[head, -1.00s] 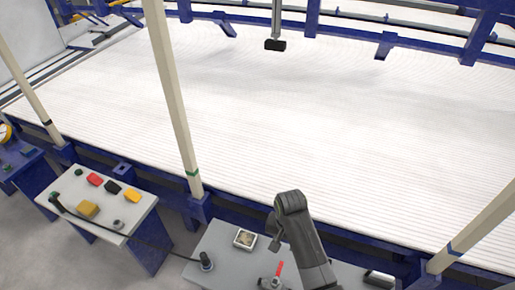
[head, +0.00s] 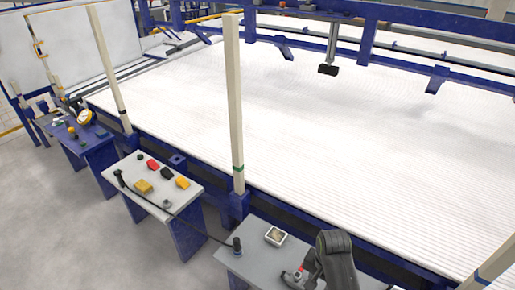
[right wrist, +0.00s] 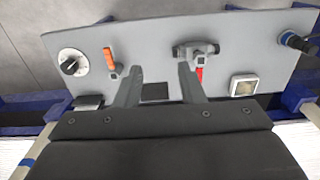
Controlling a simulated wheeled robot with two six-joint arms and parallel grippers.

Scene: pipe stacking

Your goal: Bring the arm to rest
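My right arm (head: 336,255) comes up at the bottom of the head view, beside the grey control panel (head: 245,262). Its fingertips cannot be made out there. In the right wrist view my right gripper (right wrist: 158,72) is open, its two fingers apart with nothing between them. It is over the same kind of grey panel (right wrist: 235,35), between an orange-handled switch (right wrist: 109,57) and a grey valve-like fitting with a red part (right wrist: 196,50). I cannot tell how high it is above the panel. My left gripper is not in view.
The panel carries a black dial (right wrist: 72,62), a square-framed piece (right wrist: 244,85) and a cable connector (right wrist: 296,41). A second button table (head: 150,185) stands left. Cream posts (head: 234,105) and a blue frame border the broad white ribbed bed (head: 340,130).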

